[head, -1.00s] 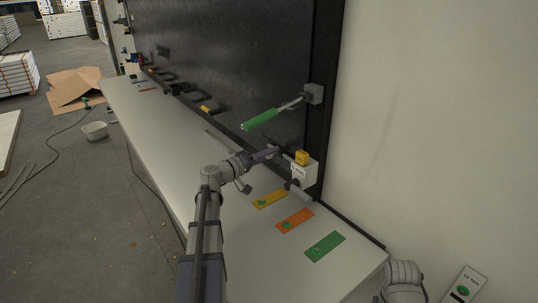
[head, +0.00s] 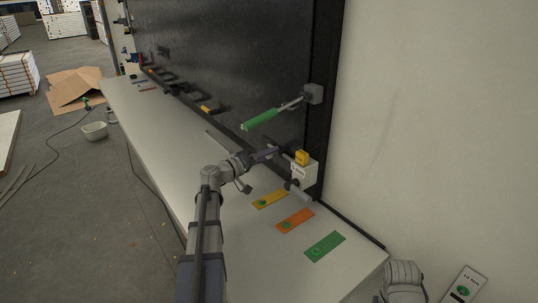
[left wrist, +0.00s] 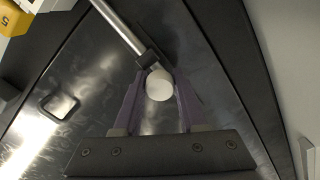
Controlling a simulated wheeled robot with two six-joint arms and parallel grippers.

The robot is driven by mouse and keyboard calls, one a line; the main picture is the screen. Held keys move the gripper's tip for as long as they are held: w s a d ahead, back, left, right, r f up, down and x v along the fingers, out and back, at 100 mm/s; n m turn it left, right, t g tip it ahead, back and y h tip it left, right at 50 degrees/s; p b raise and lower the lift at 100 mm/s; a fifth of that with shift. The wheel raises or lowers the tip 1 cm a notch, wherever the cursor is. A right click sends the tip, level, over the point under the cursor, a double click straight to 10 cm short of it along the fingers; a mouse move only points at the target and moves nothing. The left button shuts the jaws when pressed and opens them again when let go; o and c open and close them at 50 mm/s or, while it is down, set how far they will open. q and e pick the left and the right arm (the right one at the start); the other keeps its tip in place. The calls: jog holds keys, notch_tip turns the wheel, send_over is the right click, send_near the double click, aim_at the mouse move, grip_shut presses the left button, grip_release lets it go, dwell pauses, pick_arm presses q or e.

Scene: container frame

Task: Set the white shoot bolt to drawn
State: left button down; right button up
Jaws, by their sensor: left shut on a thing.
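The white knob (left wrist: 159,86) of the shoot bolt sits between the fingertips of my left gripper (left wrist: 157,80) in the left wrist view. A bare metal rod (left wrist: 118,25) runs from beside the knob up to the left, with a dark collar near the knob. In the head view my left gripper (head: 272,151) reaches to the dark panel, just left of a white box with a yellow block on it. It is shut on the knob, which is too small and covered to make out there. My right gripper is out of view.
The white box (head: 303,173) with its yellow block (head: 302,157) is close right of my gripper. A green-handled lever (head: 260,120) sticks out above. Yellow, orange (head: 295,220) and green (head: 325,246) plates lie on the pale worktop (head: 175,150). A pale wall bounds the right.

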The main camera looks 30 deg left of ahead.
aim_at(269, 146)
pick_arm(q)
jog(key=a, duration=0.1)
jog(key=w+a, duration=0.1)
jog(key=a, duration=0.1)
jog(key=shift+w+a+r, duration=0.1)
jog(key=shift+w+a, duration=0.15)
jog(key=shift+a, duration=0.15)
jog(key=c, duration=0.5)
grip_release()
jog(key=shift+a, duration=0.1)
jog(key=shift+v, duration=3.9)
